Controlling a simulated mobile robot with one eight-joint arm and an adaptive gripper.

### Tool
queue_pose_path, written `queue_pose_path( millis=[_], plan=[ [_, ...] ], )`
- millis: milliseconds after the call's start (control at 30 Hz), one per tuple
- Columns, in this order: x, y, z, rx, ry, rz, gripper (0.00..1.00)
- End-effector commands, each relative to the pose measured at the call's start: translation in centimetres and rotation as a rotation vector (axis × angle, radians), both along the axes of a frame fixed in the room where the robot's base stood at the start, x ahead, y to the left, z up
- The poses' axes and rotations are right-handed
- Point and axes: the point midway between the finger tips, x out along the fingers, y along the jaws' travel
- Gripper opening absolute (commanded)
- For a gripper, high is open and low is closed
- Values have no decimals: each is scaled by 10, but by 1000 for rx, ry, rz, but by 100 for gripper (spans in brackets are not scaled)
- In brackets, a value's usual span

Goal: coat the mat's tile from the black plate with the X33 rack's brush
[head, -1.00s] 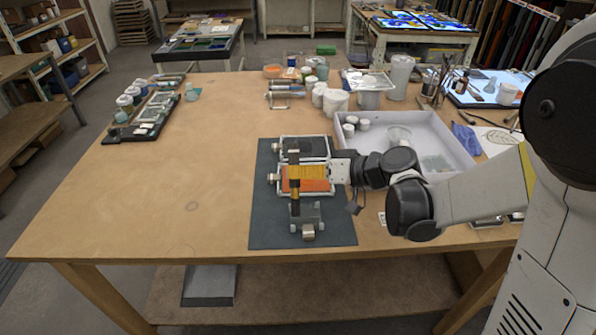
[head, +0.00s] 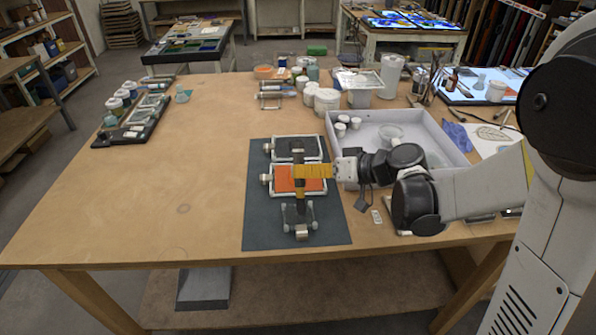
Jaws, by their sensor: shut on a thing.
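A dark mat (head: 262,225) lies near the table's front edge. On it, a pale-framed plate with a dark face (head: 290,143) sits at the back. A similar frame with an orange face (head: 284,182) sits in front of it; I cannot tell for sure which is the tile. My gripper (head: 304,172), with yellow fingers, reaches in from the right over the orange face. It is shut on a dark upright tool, apparently the brush (head: 299,188), which hides part of the orange. The brush's lower end and any contact are unclear. A small grey stand (head: 303,222) is at the mat's front; no label is readable.
A white tray (head: 440,137) with small pots stands right of the mat. White jars (head: 326,100) and tools stand behind. A dark rack of jars (head: 131,130) lies at the left edge. The table's left middle is clear.

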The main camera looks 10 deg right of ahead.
Motion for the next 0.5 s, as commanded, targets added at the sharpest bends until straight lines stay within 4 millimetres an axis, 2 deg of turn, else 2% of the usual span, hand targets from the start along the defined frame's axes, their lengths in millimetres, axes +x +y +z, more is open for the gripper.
queue_pose_path(
  millis=[233,500],
  plan=[
    [0,-20,0,0,0,-2,0],
    [0,-22,1,1,0,1,0]
  ],
)
